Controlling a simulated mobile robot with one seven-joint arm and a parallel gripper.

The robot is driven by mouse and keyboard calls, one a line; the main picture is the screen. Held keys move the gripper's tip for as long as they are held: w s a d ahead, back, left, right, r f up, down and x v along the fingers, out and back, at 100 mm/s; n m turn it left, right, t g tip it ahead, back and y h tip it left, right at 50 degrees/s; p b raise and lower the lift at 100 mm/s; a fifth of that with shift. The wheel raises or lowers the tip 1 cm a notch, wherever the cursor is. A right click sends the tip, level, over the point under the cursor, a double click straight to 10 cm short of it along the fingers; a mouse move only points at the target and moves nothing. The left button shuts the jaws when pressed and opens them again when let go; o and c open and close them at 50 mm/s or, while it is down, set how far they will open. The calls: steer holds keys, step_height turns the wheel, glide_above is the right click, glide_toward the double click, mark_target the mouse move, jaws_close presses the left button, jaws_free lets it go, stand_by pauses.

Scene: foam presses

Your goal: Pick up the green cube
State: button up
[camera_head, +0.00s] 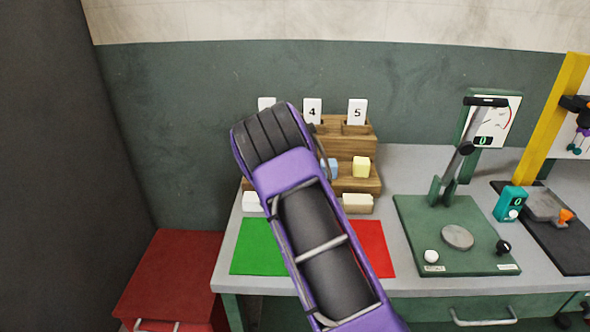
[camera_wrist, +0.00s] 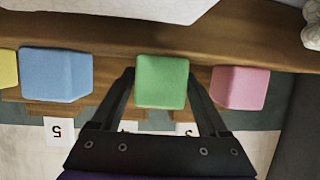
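The green cube (camera_wrist: 161,81) sits on the wooden rack (camera_wrist: 115,37) in the wrist view, between a blue cube (camera_wrist: 56,74) and a pink cube (camera_wrist: 240,88). My gripper (camera_wrist: 160,78) is open, with one finger on each side of the green cube. The fingertips are close to its sides, and a narrow gap seems to remain at the left one. In the head view my purple arm covers the green cube, the pink cube and my fingers. The blue cube shows partly there, beside a yellow cube (camera_head: 361,167).
The rack (camera_head: 357,147) stands against the green wall with number cards, 4 (camera_head: 312,111) and 5 (camera_head: 357,112) readable. White blocks (camera_head: 357,203) lie on its lowest step. Green (camera_head: 258,248) and red (camera_head: 375,250) mats lie in front. A green press (camera_head: 457,235) stands right.

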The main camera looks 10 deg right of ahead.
steer(key=c, duration=1)
